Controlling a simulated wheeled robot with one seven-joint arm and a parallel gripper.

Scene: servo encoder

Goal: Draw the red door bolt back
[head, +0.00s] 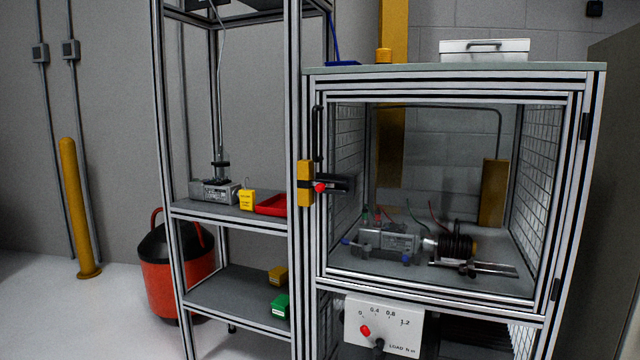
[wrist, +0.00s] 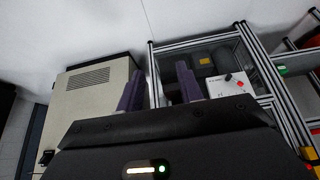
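The red door bolt knob (head: 320,187) shows in the head view at the left edge of the cabinet door (head: 440,287). It sits beside a yellow block (head: 304,183) on the frame post, with a dark bolt body (head: 338,183) to its right. The clear-fronted door looks shut. My gripper (wrist: 159,82) shows only in the wrist view, with two purple fingers spread apart and nothing between them. It is out of the head view, and I cannot make out the bolt in the wrist view.
A black handle (head: 317,134) stands above the bolt. An open shelf rack (head: 230,284) adjoins the cabinet's left side, with a red tray (head: 271,205). A control panel (head: 384,327) is below the door. In the wrist view, a beige cabinet (wrist: 92,90) stands at left.

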